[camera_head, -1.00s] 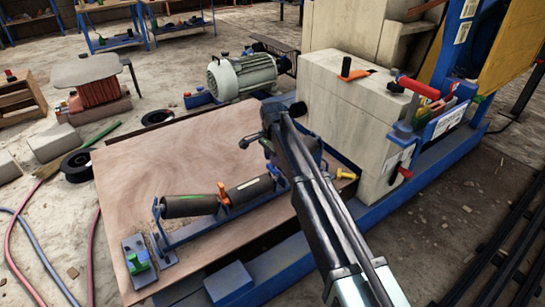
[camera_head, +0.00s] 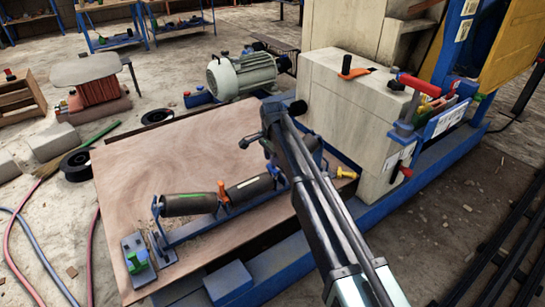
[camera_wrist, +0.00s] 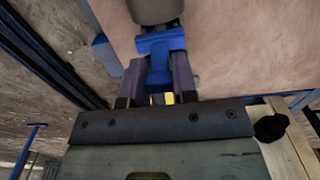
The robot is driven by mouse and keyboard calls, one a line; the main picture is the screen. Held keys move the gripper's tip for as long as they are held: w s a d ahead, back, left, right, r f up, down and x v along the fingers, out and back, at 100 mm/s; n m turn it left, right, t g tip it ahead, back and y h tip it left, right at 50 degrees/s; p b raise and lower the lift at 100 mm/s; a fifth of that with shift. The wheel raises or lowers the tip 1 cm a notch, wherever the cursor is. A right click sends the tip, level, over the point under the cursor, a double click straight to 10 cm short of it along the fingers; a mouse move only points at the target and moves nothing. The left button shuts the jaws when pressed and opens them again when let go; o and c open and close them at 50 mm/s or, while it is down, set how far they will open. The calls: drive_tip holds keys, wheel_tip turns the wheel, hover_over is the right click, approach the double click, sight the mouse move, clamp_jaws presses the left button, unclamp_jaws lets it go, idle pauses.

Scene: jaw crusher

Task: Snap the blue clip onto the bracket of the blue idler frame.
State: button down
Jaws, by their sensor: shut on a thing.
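The blue idler frame (camera_head: 195,232) lies on the wooden board with dark rollers on it. Its right end is partly hidden behind my arm in the head view. In the wrist view, my gripper (camera_wrist: 156,72) is shut on the blue clip (camera_wrist: 159,64). The clip sits between the two fingers, right against a wider blue part of the frame (camera_wrist: 160,41) below a grey roller (camera_wrist: 155,10). The two blues run together, so I cannot tell whether the clip is seated. My fingertips are hidden in the head view.
The wooden board (camera_head: 150,165) has clear room behind the frame. A small plate with a green piece (camera_head: 137,260) lies at its front left. A yellow part (camera_head: 346,173) lies right of my arm. A pale block (camera_head: 350,110) and a motor (camera_head: 240,73) stand behind.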

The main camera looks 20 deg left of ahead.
drive_tip(key=shift+f+b, duration=0.9)
drive_tip(key=shift+f, duration=0.1)
drive_tip(key=shift+r+p, duration=1.15)
drive_tip(key=shift+r, duration=0.05)
drive_tip(key=shift+f+b, duration=1.05)
drive_tip(key=shift+f, duration=0.05)
drive_tip(key=c, duration=0.8)
unclamp_jaws()
wheel_tip(320, 180, up, 11)
drive_tip(key=p, duration=1.1)
drive_tip(key=shift+r, duration=0.1)
drive_tip(key=shift+f, duration=0.2)
